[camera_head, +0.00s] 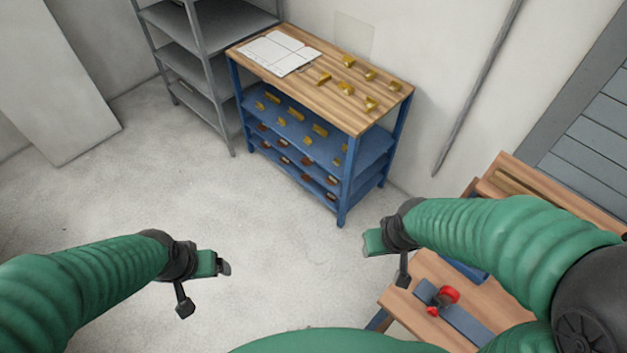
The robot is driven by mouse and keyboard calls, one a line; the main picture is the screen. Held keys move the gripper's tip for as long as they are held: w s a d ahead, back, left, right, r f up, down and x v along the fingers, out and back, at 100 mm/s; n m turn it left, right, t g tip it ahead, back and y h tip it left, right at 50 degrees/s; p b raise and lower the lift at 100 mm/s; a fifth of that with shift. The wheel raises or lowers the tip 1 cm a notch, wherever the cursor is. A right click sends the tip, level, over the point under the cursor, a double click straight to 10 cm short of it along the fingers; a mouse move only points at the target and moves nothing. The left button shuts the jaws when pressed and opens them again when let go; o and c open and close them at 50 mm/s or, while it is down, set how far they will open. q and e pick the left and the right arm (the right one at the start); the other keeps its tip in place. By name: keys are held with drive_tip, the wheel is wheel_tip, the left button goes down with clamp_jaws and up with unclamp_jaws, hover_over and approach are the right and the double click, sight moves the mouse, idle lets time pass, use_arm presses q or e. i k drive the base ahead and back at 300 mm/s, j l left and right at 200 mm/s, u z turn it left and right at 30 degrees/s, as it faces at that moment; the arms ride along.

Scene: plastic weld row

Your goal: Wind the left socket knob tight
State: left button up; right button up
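A red knob (447,295) sits on a blue-grey bar (468,318) that lies on a wooden bench (428,328) at the lower right. My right arm hides part of the bench. My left gripper (219,266) hangs over the bare floor at the lower left, far from the bench. Neither gripper visibly holds anything, and their finger gaps are too small to make out.
A blue shelf unit with a wooden top (378,78) stands against the back wall, carrying several yellow parts (347,88) and white sheets (277,53). A grey metal rack (196,50) stands beside it. The floor (270,215) between my grippers and the shelves is clear.

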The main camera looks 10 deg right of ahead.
sight(432, 311)
drive_tip(key=i+j, duration=0.45)
drive_tip(key=k+l+u, duration=0.55)
drive_tip(key=k+l, duration=0.2)
drive_tip(key=k, duration=0.15)
drive_tip(key=k+l+u, duration=0.3)
drive_tip(key=k, duration=0.15)
drive_tip(key=k+u, duration=0.25)
drive_tip(key=k, duration=0.25)
